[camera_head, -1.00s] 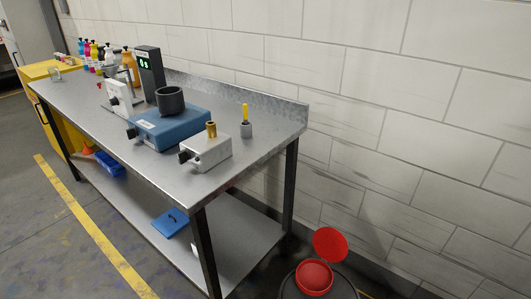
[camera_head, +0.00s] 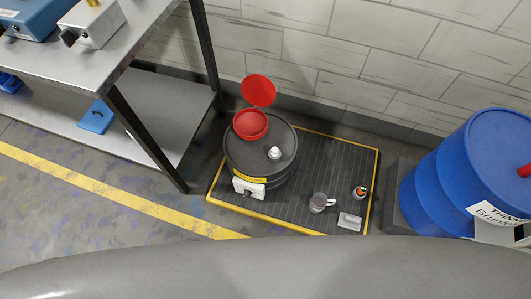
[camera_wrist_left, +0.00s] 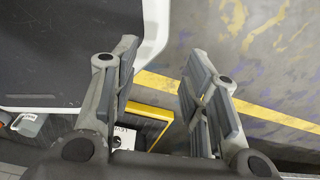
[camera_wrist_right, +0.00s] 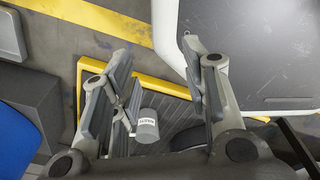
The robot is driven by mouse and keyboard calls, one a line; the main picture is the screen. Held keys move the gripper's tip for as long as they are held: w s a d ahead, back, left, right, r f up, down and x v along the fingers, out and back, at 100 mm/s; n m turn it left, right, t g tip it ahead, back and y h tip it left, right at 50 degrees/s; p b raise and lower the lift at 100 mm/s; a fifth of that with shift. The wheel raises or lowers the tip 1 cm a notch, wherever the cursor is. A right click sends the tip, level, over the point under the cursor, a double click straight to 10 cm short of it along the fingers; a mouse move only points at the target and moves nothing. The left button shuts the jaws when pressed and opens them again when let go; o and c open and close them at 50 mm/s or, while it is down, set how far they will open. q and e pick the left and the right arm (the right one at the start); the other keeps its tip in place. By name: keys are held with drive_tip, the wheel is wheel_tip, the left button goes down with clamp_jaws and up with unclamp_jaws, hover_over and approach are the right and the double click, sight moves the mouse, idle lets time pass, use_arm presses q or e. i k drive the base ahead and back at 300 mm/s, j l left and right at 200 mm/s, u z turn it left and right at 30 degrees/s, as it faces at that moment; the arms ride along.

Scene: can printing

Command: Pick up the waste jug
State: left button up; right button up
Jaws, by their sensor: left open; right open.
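A small grey jug (camera_head: 320,202) with a handle stands on the dark, yellow-edged mat (camera_head: 292,205), right of the black drum. In the right wrist view a grey cylindrical container with a label (camera_wrist_right: 147,128), apparently this jug, shows beyond the fingers. My right gripper (camera_wrist_right: 160,62) is open, with nothing held between its fingers. My left gripper (camera_wrist_left: 160,70) is open and empty. Past it show a yellow edge (camera_wrist_left: 150,112) and a white labelled thing (camera_wrist_left: 122,138), partly hidden. Neither gripper shows in the head view.
The black drum (camera_head: 262,165) carries a red funnel (camera_head: 251,124) with its lid up. A small cup with coloured items (camera_head: 360,192) and a pale flat block (camera_head: 349,221) are near the jug. A blue drum (camera_head: 455,170) stands right; the metal workbench (camera_head: 150,45) stands left.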

sight(320, 201)
drive_tip(key=k+z, duration=0.35)
drive_tip(key=k+l+z, duration=0.35)
drive_tip(key=k, duration=0.2)
